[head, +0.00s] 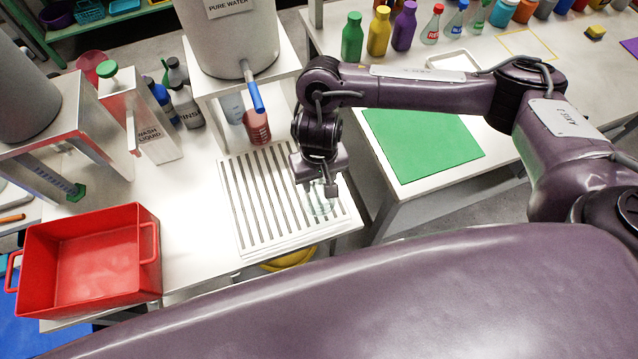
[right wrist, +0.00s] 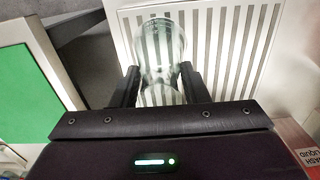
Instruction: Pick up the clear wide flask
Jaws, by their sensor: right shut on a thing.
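The clear wide flask (right wrist: 160,45) is see-through glass. In the right wrist view it sits between the two fingers of my right gripper (right wrist: 160,82), over the slatted drain rack. In the head view the flask (head: 320,207) shows faintly below my right gripper (head: 318,188), at the right side of the rack. My right gripper is shut on the flask. Whether the flask touches the rack I cannot tell. My left gripper is not in view.
The white slatted rack (head: 250,215) lies around the flask. A red bin (head: 85,262) stands at left. A large water tank (head: 228,40) with a blue tap and a red cup (head: 257,127) are behind the rack. A green mat (head: 424,143) lies on the right table.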

